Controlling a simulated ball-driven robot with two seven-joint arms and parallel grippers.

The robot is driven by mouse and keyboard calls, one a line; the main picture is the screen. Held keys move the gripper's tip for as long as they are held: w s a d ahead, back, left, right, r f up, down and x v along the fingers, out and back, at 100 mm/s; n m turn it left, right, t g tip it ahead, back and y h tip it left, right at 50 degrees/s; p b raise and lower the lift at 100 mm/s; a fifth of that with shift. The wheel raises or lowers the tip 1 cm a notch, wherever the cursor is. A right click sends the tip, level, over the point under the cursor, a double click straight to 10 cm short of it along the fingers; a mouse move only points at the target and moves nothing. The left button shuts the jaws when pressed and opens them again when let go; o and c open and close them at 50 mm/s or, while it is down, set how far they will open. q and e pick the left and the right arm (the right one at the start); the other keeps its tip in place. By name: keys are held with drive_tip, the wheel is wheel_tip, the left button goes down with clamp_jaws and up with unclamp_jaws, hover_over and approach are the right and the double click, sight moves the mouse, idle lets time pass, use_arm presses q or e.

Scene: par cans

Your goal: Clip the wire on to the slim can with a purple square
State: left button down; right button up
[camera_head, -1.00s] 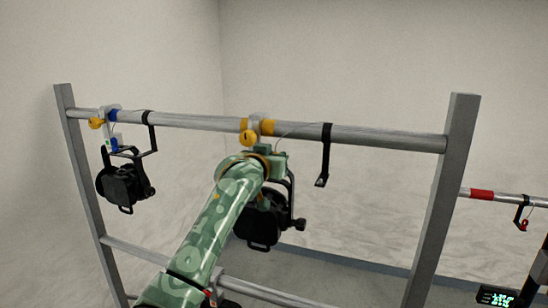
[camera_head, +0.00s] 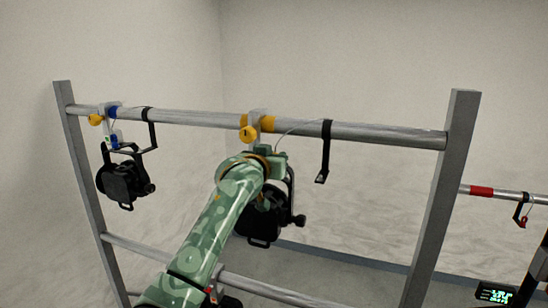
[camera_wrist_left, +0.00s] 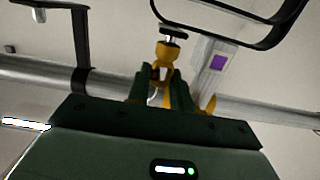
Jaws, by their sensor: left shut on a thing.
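The slim can with the purple square is the black middle lamp (camera_head: 262,222), hanging from the top rail by a grey clamp with a yellow knob (camera_head: 249,134). The purple square (camera_wrist_left: 218,62) shows on that clamp in the wrist view, just right of my fingers. My left gripper (camera_wrist_left: 160,82) is at the clamp, and its arm covers part of the lamp in the head view. Its dark green fingers are shut, with a small piece, apparently the wire's end, between them. The thin wire (camera_head: 295,128) arcs from the rail on the right towards the gripper. My right gripper is out of view.
A second black lamp (camera_head: 122,183) with blue marks hangs at the left. A black strap (camera_head: 326,152) hangs from the top rail (camera_head: 380,138) to the right of the gripper. Uprights (camera_head: 443,200) bound the frame. A red-banded rail (camera_head: 482,192) stands farther right.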

use_arm(q)
drive_tip(key=shift+f, duration=0.4)
idle(0.3)
drive_tip(key=c, duration=1.2)
unclamp_jaws()
drive_tip(key=shift+o, duration=0.2)
drive_tip(key=b+v, duration=0.4)
drive_tip(key=v, duration=1.2)
